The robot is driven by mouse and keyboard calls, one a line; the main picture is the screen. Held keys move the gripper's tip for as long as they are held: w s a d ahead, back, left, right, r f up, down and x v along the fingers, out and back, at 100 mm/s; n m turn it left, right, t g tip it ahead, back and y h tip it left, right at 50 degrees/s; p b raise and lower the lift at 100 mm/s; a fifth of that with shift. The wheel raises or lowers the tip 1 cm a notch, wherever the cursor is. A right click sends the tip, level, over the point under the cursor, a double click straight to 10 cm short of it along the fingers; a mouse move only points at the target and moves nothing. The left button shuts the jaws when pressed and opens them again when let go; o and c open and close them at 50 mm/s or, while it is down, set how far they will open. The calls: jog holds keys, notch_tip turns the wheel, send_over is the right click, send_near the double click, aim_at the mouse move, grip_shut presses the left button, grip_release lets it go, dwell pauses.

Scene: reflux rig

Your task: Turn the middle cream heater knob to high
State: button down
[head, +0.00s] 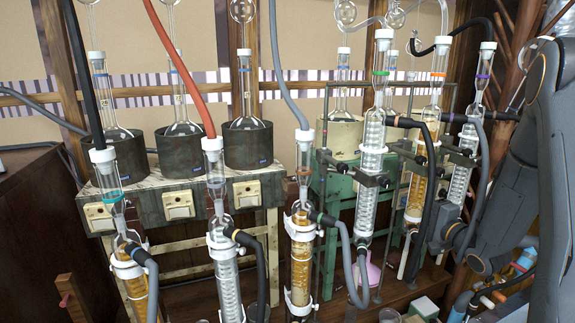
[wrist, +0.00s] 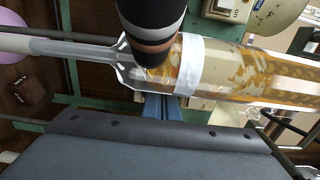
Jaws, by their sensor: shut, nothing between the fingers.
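Three cream heater control boxes sit along the front of the pale-topped bench in the head view. The middle cream heater knob (head: 178,205) is on the box below the middle dark heater (head: 184,150). Its setting is too small to read. The left box (head: 97,215) and right box (head: 247,192) flank it. My gripper (wrist: 162,107) shows in the wrist view as blue fingertips beyond a dark grey body. It is shut and empty, partly behind a glass column. In the head view my arm stands at the far right, well apart from the middle knob.
A glass column with amber contents (wrist: 215,68) and a dark hose (wrist: 152,25) cross close before the wrist camera. In the head view, several glass condensers with hoses, such as the front middle one (head: 300,255), stand before the benches. A green stand (head: 335,190) is right of centre.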

jog(key=p+v, duration=0.2)
jog(key=v, duration=0.4)
jog(key=shift+a, duration=0.15)
jog(key=shift+f, duration=0.1)
jog(key=s+f+n+g+h+b, duration=0.25)
jog(key=s+f+g+h, duration=0.35)
jog(key=f, duration=0.3)
jog(key=s+a+n+g+b, duration=0.4)
jog(key=s+a+n+g, duration=0.5)
jog(key=s+a, duration=1)
jog(key=shift+s+a+f+n+g, duration=0.2)
jog(key=shift+s+a+n+g, duration=0.15)
jog(key=shift+n, duration=0.9)
